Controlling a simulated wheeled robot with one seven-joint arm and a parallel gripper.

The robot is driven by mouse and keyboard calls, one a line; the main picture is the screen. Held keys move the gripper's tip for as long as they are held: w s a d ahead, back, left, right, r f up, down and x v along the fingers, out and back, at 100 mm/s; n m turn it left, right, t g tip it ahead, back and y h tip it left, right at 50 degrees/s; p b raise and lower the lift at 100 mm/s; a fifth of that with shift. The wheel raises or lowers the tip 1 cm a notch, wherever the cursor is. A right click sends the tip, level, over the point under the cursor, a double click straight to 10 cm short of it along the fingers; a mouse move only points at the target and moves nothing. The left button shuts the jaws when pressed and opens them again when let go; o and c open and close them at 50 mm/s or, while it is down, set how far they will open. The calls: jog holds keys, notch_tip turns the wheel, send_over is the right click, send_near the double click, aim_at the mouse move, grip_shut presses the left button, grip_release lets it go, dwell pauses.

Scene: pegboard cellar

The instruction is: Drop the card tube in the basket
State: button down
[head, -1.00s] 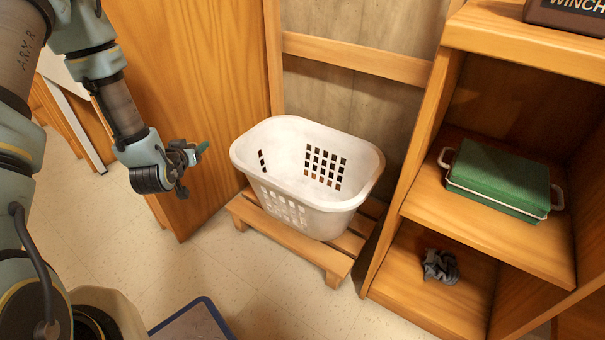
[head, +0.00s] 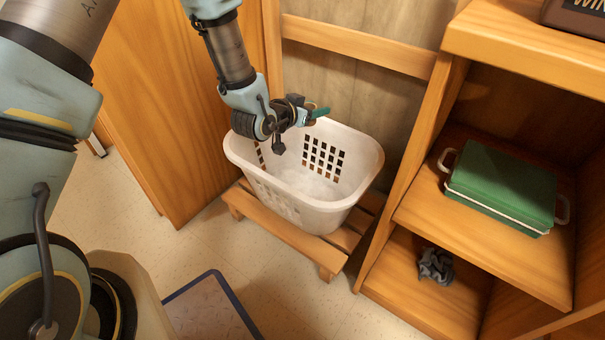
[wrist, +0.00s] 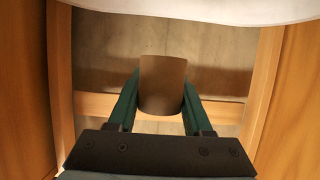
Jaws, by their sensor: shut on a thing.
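The card tube (wrist: 162,86) is a plain brown cylinder held between the green fingers of my gripper (wrist: 160,100) in the wrist view. In the wrist view a pale edge of the basket (wrist: 200,10) crosses the top.
The basket stands on a low slatted wooden stand (head: 285,238). A wooden shelf unit (head: 400,165) is close on the right, holding a green case (head: 500,185) and a crumpled grey cloth (head: 435,265). A wooden panel (head: 150,120) stands on the left, and a wooden rail (head: 355,45) crosses behind.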

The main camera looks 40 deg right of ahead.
notch_tip(320, 180, down, 5)
jog(key=b, duration=0.3)
jog(key=shift+f, duration=0.2)
jog(key=shift+c, duration=1.2)
grip_release()
jog(key=p+v, duration=0.2)
jog(key=v, duration=0.8)
jog(key=shift+a+r, duration=0.25)
jog(key=shift+a, duration=0.1)
